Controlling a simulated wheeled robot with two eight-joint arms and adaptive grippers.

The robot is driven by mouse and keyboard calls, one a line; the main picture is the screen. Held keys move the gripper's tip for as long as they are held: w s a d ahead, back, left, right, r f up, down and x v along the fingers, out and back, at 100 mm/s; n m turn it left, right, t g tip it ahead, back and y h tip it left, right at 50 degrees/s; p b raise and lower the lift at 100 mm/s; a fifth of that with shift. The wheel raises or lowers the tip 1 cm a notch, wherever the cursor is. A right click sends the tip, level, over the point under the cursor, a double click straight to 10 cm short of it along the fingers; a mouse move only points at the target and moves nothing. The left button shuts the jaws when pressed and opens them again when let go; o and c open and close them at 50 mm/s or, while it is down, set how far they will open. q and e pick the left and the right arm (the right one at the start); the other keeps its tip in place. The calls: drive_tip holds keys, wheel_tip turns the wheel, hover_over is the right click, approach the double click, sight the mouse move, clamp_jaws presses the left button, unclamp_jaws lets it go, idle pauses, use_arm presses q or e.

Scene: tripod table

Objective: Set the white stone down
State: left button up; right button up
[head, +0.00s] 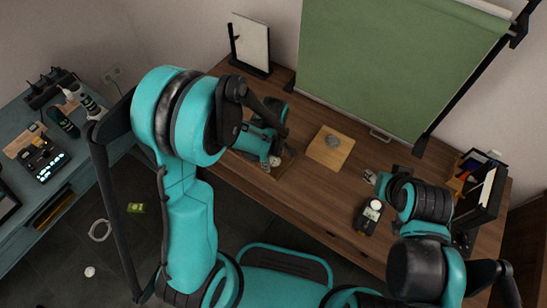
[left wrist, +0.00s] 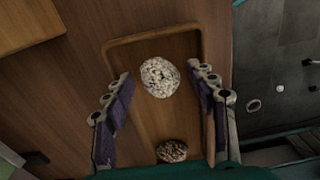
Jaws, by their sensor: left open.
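The white stone (left wrist: 160,77), pale and speckled with dark flecks, lies on a brown wooden tray (left wrist: 140,48) in the left wrist view. My left gripper (left wrist: 162,100) is open, with one finger on each side and the stone between and slightly beyond the fingertips; no contact shows. A darker brown speckled stone (left wrist: 172,151) lies on the same tray, nearer the palm. In the head view my left gripper (head: 272,158) is over the tray (head: 285,166), and the arm hides part of it. My right gripper (head: 371,178) is over the table's right part; its jaws are too small to read.
A light wooden board (head: 318,152) with a grey stone (head: 332,141) lies right of the tray. A black meter (head: 367,217) lies near the right gripper. A green backdrop (head: 395,65) stands behind. A black organizer (head: 480,185) stands at the right.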

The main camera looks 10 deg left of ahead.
use_arm(q)
drive_tip(key=shift+r, duration=0.25)
wheel_tip(320, 180, up, 11)
drive_tip(key=p, duration=0.5)
wheel_tip(320, 180, up, 9)
drive_tip(key=m+t, duration=0.3)
drive_tip(key=m, duration=0.3)
hover_over(274, 158)
drive_tip(key=s+a, duration=0.3)
drive_tip(key=s, duration=0.1)
drive_tip(key=s+a+r+m+t, duration=0.3)
drive_tip(key=s+r+m+t, duration=0.1)
drive_tip(key=m, duration=0.3)
drive_tip(key=shift+s+a+m, duration=0.15)
drive_tip(key=shift+s+m, duration=0.15)
drive_tip(key=shift+s, duration=0.55)
